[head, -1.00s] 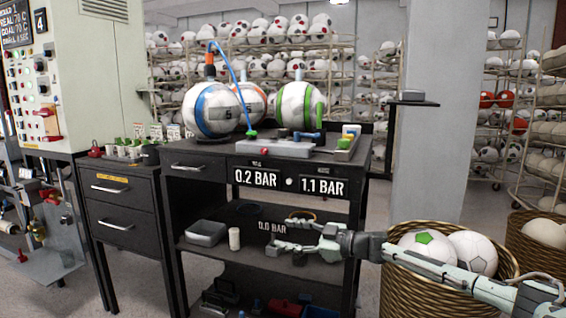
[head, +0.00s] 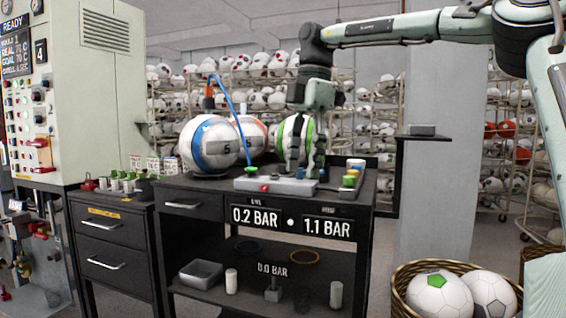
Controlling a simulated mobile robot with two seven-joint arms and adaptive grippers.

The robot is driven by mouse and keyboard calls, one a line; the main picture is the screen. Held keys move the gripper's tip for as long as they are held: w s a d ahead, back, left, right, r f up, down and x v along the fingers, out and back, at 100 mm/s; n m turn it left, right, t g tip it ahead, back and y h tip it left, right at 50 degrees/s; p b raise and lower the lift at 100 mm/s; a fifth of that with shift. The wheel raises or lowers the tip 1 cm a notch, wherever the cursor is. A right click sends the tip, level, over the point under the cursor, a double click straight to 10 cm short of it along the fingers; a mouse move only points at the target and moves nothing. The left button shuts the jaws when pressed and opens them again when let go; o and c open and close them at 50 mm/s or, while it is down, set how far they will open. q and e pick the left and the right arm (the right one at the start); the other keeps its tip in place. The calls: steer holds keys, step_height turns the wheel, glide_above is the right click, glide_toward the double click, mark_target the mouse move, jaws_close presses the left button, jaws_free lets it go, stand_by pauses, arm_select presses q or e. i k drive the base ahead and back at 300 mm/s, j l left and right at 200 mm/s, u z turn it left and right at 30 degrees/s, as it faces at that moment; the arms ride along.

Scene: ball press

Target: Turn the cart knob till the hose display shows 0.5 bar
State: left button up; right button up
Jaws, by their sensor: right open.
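The black cart (head: 190,222) carries two front displays. The left one (head: 255,217) reads 0.2 BAR and the right one (head: 327,226) reads 1.1 BAR; their small labels are too blurred to read. A small white round spot (head: 290,222) sits between them. A red knob-like part (head: 264,188) is on the front of the grey block (head: 280,184) on the cart top. A blue hose (head: 235,112) arches down to a green fitting (head: 251,171). My right gripper (head: 302,172) points down, open, just above the block and in front of the green-striped ball (head: 285,138). My left gripper is out of view.
A blue-striped ball (head: 209,142) and an orange-striped ball stand on the cart's left side. The lower shelf bears a grey tray (head: 201,274), white cylinders and a 0.0 BAR reading (head: 272,270). A basket of balls (head: 405,282) stands at right.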

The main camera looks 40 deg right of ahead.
mark_target(282, 167)
steer(key=i+l, duration=0.5)
steer(key=l, duration=0.15)
steer(key=i+l, duration=0.5)
steer(key=l, duration=0.1)
